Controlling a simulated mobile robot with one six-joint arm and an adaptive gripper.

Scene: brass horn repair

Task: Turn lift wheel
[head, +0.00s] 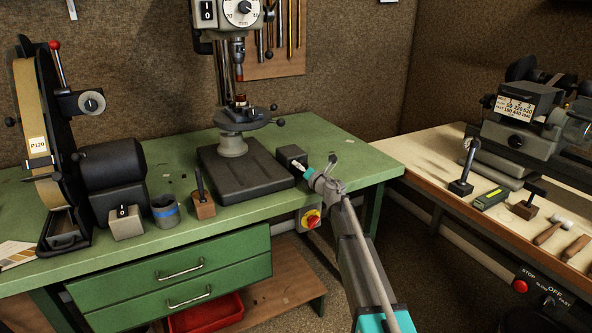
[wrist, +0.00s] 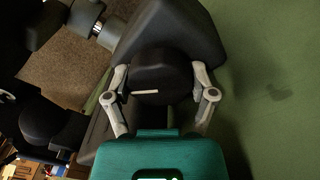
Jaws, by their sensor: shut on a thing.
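The lift wheel (wrist: 160,72) is a dark round knob with a short white mark, seen face-on in the wrist view. The mark lies nearly level in that picture. The wheel sits on a dark housing (head: 290,156) at the right of the drill press base. My gripper (head: 302,170) reaches it from the front right. In the wrist view, my gripper (wrist: 160,84) has one finger on each side of the wheel and is shut on it. In the head view the wheel is mostly hidden by my gripper.
The drill press base (head: 247,175) stands on the green bench (head: 165,230), with its round table (head: 243,118) above. A wooden-topped bench (head: 430,165) with a machine stands right. Floor between benches is clear.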

